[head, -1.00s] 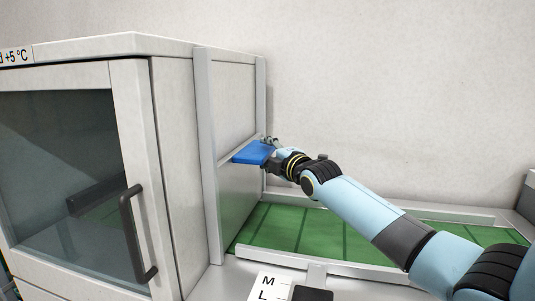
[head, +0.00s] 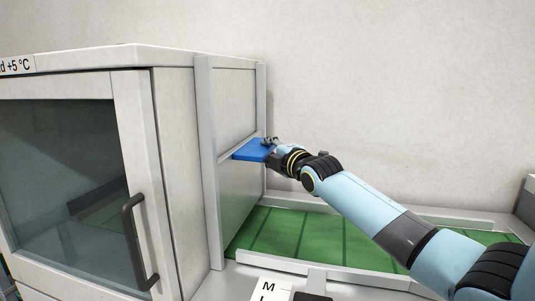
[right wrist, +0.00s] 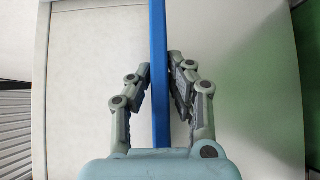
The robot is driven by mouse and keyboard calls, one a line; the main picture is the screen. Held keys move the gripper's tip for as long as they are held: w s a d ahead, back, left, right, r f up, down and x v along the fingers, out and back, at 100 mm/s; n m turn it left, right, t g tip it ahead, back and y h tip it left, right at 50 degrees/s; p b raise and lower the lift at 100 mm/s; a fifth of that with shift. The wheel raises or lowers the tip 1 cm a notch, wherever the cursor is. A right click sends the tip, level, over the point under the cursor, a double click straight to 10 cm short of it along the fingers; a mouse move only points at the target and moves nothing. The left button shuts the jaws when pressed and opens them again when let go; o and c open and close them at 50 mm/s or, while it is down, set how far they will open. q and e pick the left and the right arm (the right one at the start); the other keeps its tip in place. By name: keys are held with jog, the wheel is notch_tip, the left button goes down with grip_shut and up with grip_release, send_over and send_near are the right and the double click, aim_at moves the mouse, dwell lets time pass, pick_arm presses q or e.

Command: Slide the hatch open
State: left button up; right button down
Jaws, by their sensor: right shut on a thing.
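The hatch panel (head: 238,187) is on the right side wall of the white cabinet, between two grey upright rails. A flat blue handle (head: 250,150) sticks out from its upper edge. My right gripper (head: 270,148) is shut on this blue handle. In the right wrist view, the fingers of my right gripper (right wrist: 160,75) lie on both sides of the blue handle (right wrist: 158,28), which shows as a long upright strip. My left gripper is not in view.
The cabinet has a dark glass door with a black handle (head: 139,245) at left. A green conveyor-like bed (head: 290,234) with grey side rails lies below the hatch. A white card marked M and L (head: 262,290) is at the front. A plain wall stands behind.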

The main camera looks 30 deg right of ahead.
notch_tip(320, 180, up, 14)
jog(key=p, duration=0.7)
jog(key=shift+r+p, duration=0.15)
jog(key=shift+p, duration=0.25)
jog(key=c, duration=1.3)
grip_release()
jog(key=shift+o, duration=0.2)
jog(key=s+a, duration=0.1)
jog(key=s, duration=1.1)
